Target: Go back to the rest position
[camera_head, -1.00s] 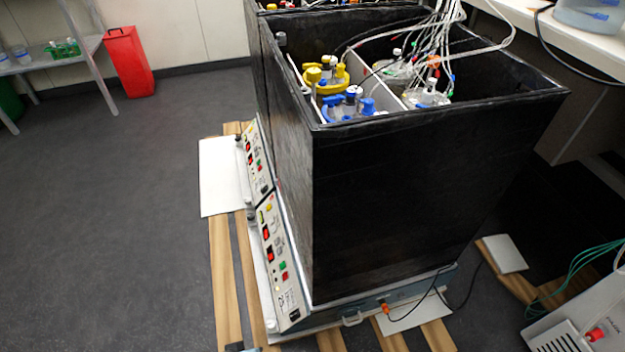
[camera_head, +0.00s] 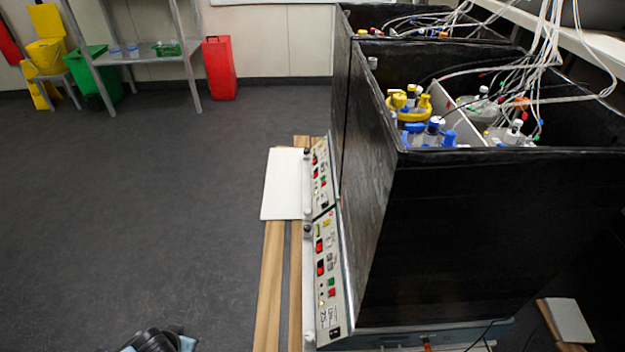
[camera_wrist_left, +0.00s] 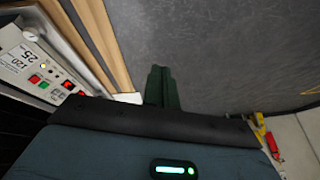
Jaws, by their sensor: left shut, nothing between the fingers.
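My left gripper (camera_wrist_left: 160,84) shows in the left wrist view as two dark green fingers closed together, with nothing between them. It points over the bare grey floor, clear of the shaker. In the head view a dark, rounded part of my own body shows at the bottom edge, left of the wooden boards; its fingers cannot be made out there. My right gripper is in neither view.
The black-walled shaker (camera_head: 480,230) with bottles and tubing stands at the right. Its control panel (camera_head: 327,270) faces left, beside wooden boards (camera_head: 271,290). The floor (camera_head: 150,200) at left is clear. A metal shelf (camera_head: 140,57) and red bin (camera_head: 220,68) stand at the back.

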